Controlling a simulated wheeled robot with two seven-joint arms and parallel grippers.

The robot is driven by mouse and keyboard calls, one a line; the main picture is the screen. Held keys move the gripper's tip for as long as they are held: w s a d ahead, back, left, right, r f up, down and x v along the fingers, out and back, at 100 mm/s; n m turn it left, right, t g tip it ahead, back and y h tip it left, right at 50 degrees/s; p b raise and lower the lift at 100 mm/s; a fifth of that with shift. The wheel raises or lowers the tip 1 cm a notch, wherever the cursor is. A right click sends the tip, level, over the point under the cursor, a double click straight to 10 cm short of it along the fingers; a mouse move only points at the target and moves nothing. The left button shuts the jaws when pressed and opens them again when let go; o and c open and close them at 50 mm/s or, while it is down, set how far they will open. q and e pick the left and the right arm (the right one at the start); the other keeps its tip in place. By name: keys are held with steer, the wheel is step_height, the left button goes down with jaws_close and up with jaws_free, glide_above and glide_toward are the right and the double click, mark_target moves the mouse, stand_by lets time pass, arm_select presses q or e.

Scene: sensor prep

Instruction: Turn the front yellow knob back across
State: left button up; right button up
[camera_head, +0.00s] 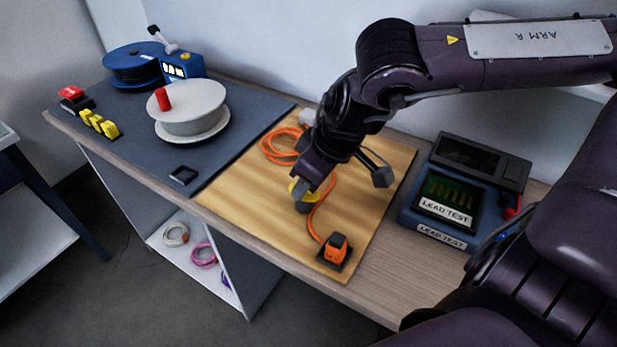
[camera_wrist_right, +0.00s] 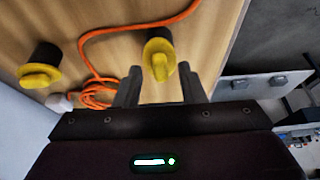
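The front yellow knob (camera_head: 296,187) is on the wooden board, partly covered by my right gripper (camera_head: 303,198) in the head view. In the right wrist view this knob (camera_wrist_right: 158,58) has a round yellow flange on a dark base. Its grip bar points roughly toward the palm. My right gripper (camera_wrist_right: 162,82) is open, with one finger on each side of the knob and gaps visible. A second yellow knob (camera_wrist_right: 38,76) stands to the left in the wrist view, its bar lying crosswise; in the head view my arm hides it. My left gripper is not in view.
An orange cable (camera_head: 318,212) runs over the board (camera_head: 260,203) to an orange clamp-like block (camera_head: 335,249) at the front corner. A blue tester (camera_head: 440,205) stands right. A grey mat (camera_head: 140,150) with a white spool (camera_head: 190,108) lies left.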

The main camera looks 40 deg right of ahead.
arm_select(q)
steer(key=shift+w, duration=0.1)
